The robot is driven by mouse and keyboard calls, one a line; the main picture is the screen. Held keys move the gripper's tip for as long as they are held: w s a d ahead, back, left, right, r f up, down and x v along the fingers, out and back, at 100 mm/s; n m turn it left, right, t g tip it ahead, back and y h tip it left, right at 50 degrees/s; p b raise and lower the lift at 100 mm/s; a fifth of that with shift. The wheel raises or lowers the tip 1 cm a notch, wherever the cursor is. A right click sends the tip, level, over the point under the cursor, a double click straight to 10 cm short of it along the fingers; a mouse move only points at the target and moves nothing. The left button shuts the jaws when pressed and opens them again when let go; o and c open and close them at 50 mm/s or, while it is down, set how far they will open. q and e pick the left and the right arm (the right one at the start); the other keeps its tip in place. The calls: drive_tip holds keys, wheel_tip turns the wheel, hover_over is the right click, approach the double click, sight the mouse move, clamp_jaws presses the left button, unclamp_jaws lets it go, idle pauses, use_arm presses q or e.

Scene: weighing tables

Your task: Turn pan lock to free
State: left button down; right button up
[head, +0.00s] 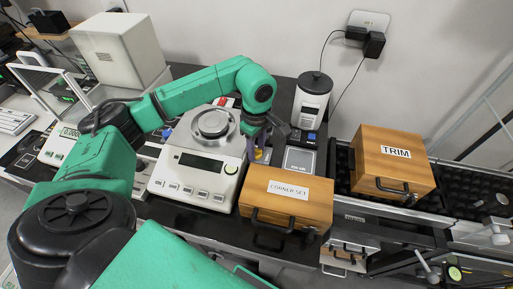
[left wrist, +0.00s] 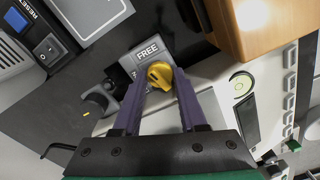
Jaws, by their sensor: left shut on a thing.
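The pan lock is a yellow knob (left wrist: 160,75) beside a grey label plate (left wrist: 146,52) that reads FREE in the left wrist view. Part of a second word on the plate is hidden behind my finger. My left gripper (left wrist: 158,88) is shut on the yellow knob, with its purple fingers on either side. In the head view my left gripper (head: 262,152) reaches down at the right side of the white balance (head: 200,160), behind the CORNER SET box. The balance carries a round metal pan (head: 212,122). My right gripper is not in view.
The wooden CORNER SET box (head: 287,198) stands close to the gripper. A wooden TRIM box (head: 392,165) stands further right. A white canister with a black lid (head: 312,98) stands behind, near a small grey square plate (head: 299,160).

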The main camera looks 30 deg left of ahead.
use_arm(q)
drive_tip(key=shift+w+r, duration=0.1)
drive_tip(key=shift+r, duration=0.05)
drive_tip(key=c, duration=0.7)
unclamp_jaws()
drive_tip(key=shift+c, duration=0.2)
drive_tip(key=shift+r, duration=0.45)
wheel_tip(320, 180, up, 14)
drive_tip(key=shift+f, duration=0.15)
